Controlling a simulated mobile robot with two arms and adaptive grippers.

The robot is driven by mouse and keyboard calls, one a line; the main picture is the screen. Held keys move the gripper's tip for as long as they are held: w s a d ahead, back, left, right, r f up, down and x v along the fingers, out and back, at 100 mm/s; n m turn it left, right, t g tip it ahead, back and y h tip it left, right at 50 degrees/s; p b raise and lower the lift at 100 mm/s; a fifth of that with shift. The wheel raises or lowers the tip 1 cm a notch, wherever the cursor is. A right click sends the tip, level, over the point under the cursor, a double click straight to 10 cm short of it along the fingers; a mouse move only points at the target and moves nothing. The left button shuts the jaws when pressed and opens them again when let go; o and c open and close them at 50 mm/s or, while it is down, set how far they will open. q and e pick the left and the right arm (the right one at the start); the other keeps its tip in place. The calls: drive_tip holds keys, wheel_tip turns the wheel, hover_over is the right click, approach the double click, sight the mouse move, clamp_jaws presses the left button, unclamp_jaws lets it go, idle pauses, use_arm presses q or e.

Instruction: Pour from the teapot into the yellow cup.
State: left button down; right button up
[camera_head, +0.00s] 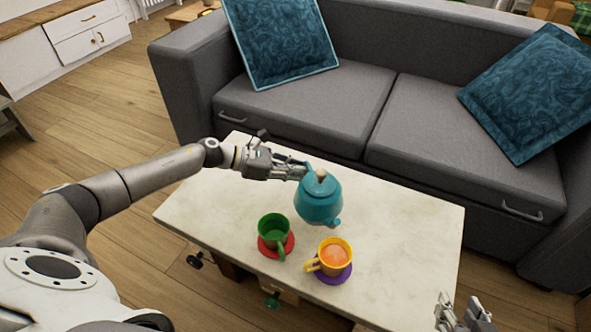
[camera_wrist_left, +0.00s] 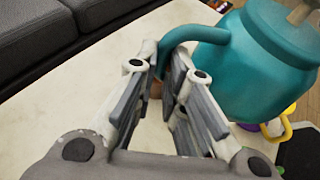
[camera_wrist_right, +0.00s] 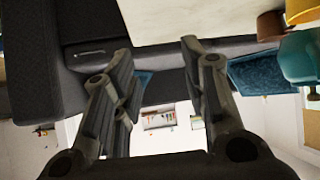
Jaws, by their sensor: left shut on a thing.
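My left gripper (camera_head: 296,170) is shut on the handle of the teal teapot (camera_head: 318,200), which also shows in the left wrist view (camera_wrist_left: 265,65). The teapot is held over the table, its spout towards the yellow cup (camera_head: 334,255). I cannot tell its exact tilt, and no stream shows. The yellow cup stands upright on a purple coaster (camera_head: 334,278), with orange-brown liquid inside. In the left wrist view the teapot hides most of the cup (camera_wrist_left: 284,130). My right gripper (camera_head: 464,318) is open and empty near the table's front right; its fingers are apart in its wrist view (camera_wrist_right: 155,70).
A green cup (camera_head: 273,227) stands on a red coaster (camera_head: 285,246) left of the yellow cup. The pale table (camera_head: 410,230) is clear on its right side. A grey sofa (camera_head: 350,100) with blue cushions (camera_head: 280,40) stands close behind the table.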

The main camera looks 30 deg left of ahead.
use_arm(q)
drive_tip(key=shift+r, duration=0.2)
use_arm(e)
drive_tip(key=shift+w+a+r+t, duration=0.2)
drive_tip(key=shift+w+r+t, duration=0.25)
drive_tip(key=shift+r, duration=0.1)
use_arm(q)
drive_tip(key=shift+r+p, duration=1.25)
drive_tip(key=shift+r, duration=0.75)
use_arm(e)
drive_tip(key=s+d+f+g, duration=0.2)
drive_tip(key=s+f+g, duration=0.1)
drive_tip(key=s, duration=0.2)
drive_tip(key=s+d+f+g+h, duration=0.1)
drive_tip(key=s+f+g, duration=0.2)
drive_tip(key=s, duration=0.3)
drive_tip(key=shift+d+f+g+h, duration=0.2)
drive_tip(key=shift+d+g+h, duration=0.1)
drive_tip(key=shift+d+g, duration=0.15)
drive_tip(key=shift+a, duration=0.1)
